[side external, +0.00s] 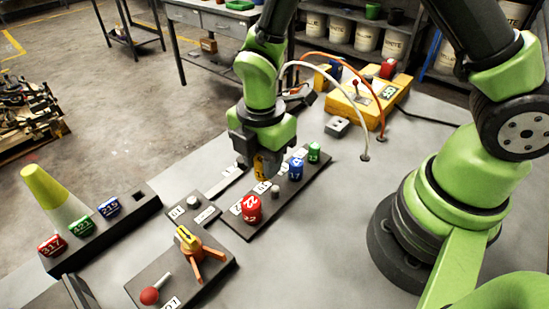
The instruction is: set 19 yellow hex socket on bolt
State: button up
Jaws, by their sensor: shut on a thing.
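My gripper (259,165) points down over the dark socket rail (236,227) and is shut on the yellow socket (261,170). Only part of the socket shows between the jaws, and its number cannot be read. It appears just behind the rail's bare grey post (275,188); whether it touches the rail is unclear. The red 22 socket (251,208), a blue socket (296,168) and a green socket (314,152) stand upright on the rail. I cannot pick out the bolt with certainty.
A dark plate with a yellow-topped part with orange arms (187,238) and a red-knobbed lever (151,295) lies front left. A holder with numbered red, green and blue blocks (80,226) is at left. A yellow box with hoses (365,104) stands behind. Table right of the rail is clear.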

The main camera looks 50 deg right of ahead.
jog(key=w+a+r+n, duration=0.3)
jog(key=w+a+n, duration=0.1)
jog(key=w+a, duration=0.5)
send_over(192, 200)
jog(key=shift+f, duration=2.8)
jog(key=shift+f, duration=1.25)
jog(key=o, duration=1.3)
jog(key=shift+r, duration=3.45)
